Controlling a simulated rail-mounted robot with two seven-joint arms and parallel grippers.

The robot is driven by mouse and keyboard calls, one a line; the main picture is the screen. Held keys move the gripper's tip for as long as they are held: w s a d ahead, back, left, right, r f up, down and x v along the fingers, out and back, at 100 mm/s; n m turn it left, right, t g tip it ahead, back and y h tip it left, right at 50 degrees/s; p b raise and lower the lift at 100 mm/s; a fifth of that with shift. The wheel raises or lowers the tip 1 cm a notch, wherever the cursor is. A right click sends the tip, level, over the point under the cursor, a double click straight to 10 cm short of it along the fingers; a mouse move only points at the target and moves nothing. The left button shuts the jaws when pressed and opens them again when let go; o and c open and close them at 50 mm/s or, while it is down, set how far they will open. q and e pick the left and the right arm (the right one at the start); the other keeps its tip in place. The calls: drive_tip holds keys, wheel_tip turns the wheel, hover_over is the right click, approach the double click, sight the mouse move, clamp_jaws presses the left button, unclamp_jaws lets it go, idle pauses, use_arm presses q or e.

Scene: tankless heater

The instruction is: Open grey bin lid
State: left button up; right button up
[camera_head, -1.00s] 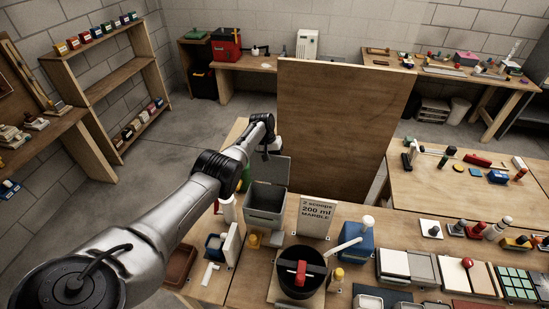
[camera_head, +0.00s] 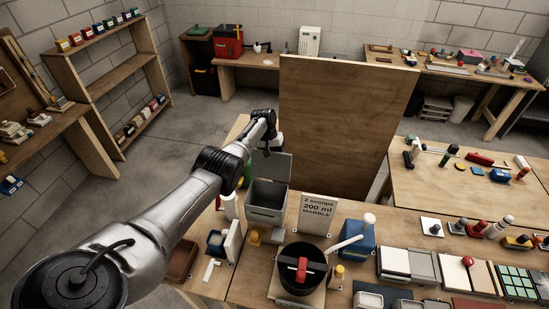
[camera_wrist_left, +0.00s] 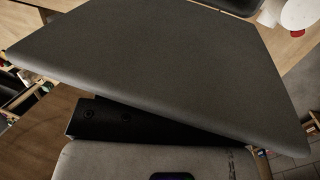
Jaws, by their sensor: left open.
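The grey bin (camera_head: 266,201) stands at the back left of the near table. Its grey lid (camera_head: 272,166) is raised steeply at the bin's back edge, and the bin's mouth shows. My left gripper (camera_head: 277,146) is open at the raised lid's upper edge; its fingers are small and partly hidden by the wrist. In the left wrist view the lid's broad grey panel (camera_wrist_left: 165,60) fills most of the picture, close in front of a dark part of my gripper. I cannot tell whether they touch. My right gripper is not in view.
A tall wooden panel (camera_head: 345,125) stands just behind and right of the bin. A white sign (camera_head: 318,214), a black pot (camera_head: 302,270) and a blue container (camera_head: 358,238) stand to the right. A green bottle (camera_head: 247,173) and white bottle (camera_head: 229,205) are left of the bin.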

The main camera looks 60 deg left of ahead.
use_arm(q)
drive_tip(key=p+v, duration=0.1)
drive_tip(key=v, duration=0.4)
drive_tip(key=b+v, duration=0.1)
drive_tip(key=v, duration=0.7)
drive_tip(key=shift+r, duration=0.15)
